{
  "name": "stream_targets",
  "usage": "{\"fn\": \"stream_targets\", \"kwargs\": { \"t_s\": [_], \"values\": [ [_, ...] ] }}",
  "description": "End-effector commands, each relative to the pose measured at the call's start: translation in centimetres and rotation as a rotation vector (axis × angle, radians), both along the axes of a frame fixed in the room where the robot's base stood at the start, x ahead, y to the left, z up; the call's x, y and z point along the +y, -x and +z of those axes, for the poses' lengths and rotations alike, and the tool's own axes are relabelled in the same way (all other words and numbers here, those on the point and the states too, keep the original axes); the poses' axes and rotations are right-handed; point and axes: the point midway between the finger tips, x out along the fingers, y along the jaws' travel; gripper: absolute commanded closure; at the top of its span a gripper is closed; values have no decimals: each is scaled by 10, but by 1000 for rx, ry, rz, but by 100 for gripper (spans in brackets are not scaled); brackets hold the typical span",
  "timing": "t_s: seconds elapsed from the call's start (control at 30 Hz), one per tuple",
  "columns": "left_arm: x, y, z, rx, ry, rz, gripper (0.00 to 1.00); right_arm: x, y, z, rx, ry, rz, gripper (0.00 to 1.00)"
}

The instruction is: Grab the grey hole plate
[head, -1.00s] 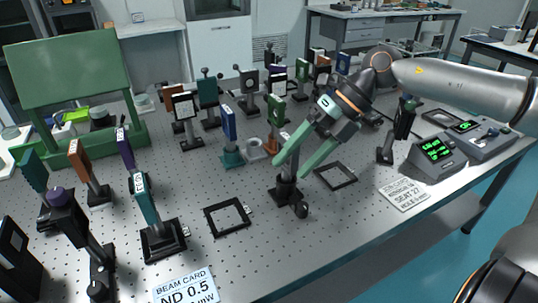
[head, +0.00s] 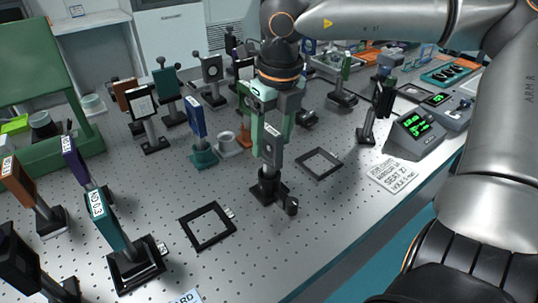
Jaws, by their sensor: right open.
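A grey hole plate (head: 272,146) stands upright on a black post and base (head: 267,188) near the middle of the table in the head view. It has a small white label near its top and a dark hole. My right gripper (head: 266,136) comes down from above with its green fingers pointing down. The fingers are open, one at either side of the plate's upper part as seen here. I cannot tell whether either finger touches the plate. My left gripper is not in view.
A blue plate on a teal base (head: 197,122) and a grey ring (head: 229,144) stand left of my gripper. Black square frames lie left (head: 208,226) and right (head: 319,164) of the post. Control boxes (head: 418,132) sit at the right.

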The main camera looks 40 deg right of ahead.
Motion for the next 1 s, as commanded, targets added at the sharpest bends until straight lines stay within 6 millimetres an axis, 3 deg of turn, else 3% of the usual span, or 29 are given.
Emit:
{"fn": "stream_targets", "kwargs": {
  "t_s": [0.4,0.7,1.0],
  "values": [
    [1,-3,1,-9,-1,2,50,-5,-11,-47,2,-2,0,33],
    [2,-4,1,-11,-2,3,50,-5,-12,-53,-2,-2,-2,33],
    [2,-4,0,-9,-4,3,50,-5,-12,-52,-1,-1,-1,64]
  ]
}}
